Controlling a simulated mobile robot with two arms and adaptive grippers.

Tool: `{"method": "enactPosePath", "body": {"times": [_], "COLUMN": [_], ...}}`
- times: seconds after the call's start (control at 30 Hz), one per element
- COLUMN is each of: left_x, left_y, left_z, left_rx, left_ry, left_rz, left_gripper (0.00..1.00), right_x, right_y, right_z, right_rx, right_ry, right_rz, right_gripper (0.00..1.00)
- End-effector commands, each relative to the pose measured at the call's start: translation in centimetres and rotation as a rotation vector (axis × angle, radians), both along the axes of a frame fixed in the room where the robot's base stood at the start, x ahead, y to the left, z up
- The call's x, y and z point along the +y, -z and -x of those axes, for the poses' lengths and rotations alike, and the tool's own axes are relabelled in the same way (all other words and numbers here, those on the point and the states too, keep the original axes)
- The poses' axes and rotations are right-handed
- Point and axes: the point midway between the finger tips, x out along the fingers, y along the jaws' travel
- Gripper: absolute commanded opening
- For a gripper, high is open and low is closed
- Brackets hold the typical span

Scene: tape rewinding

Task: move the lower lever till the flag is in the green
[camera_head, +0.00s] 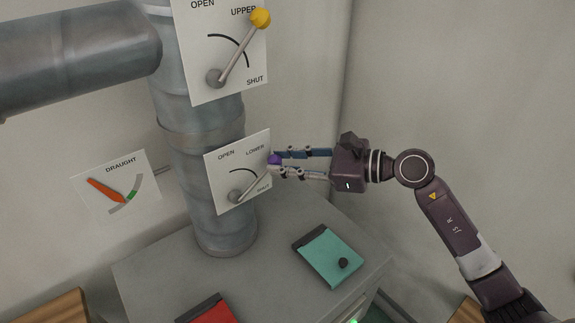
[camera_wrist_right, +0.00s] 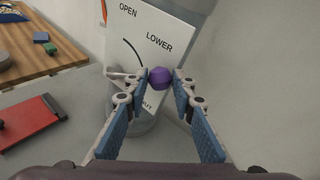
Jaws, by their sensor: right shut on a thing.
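The lower lever has a purple knob (camera_head: 274,160) and a grey rod on the white LOWER plate (camera_head: 222,170), marked OPEN and SHUT. The rod points up and to the right. My right gripper (camera_head: 274,163) comes from the right and is shut on the purple knob, which also shows between its fingertips in the right wrist view (camera_wrist_right: 160,77). The orange flag (camera_head: 105,190) on the DRAUGHT plate (camera_head: 148,176) points down and right. Its tip lies at or close to the green band (camera_head: 132,196); I cannot tell if it is inside. My left gripper is not in view.
The upper lever's yellow knob (camera_head: 260,18) is above, at the top right of its plate. A grey pipe (camera_head: 215,228) stands behind the plates on a grey box (camera_head: 160,270). A teal panel (camera_head: 328,258) and a red panel (camera_head: 208,310) lie on top.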

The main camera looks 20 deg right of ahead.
Motion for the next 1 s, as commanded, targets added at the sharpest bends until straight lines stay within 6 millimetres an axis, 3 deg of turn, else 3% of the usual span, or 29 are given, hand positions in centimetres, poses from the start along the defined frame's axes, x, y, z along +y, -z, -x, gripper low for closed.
{"method": "enactPosePath", "body": {"times": [0.2,0.7,0.73,0.87,1.0], "left_x": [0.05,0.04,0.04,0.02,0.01], "left_y": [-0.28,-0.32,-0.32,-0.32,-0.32], "left_z": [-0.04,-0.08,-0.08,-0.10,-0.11], "left_rx": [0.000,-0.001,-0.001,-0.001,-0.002], "left_ry": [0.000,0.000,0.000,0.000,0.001], "left_rz": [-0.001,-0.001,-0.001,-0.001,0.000], "left_gripper": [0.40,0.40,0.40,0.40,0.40], "right_x": [0.26,0.35,0.35,0.37,0.37], "right_y": [-0.95,-1.06,-1.06,-1.04,-1.02], "right_z": [0.07,0.09,0.09,0.10,0.11], "right_rx": [-0.029,-0.034,-0.034,-0.033,-0.033], "right_ry": [0.001,0.002,0.002,0.001,0.001], "right_rz": [0.071,0.090,0.090,0.090,0.090], "right_gripper": [0.00,0.00,0.26,0.40,0.41]}}
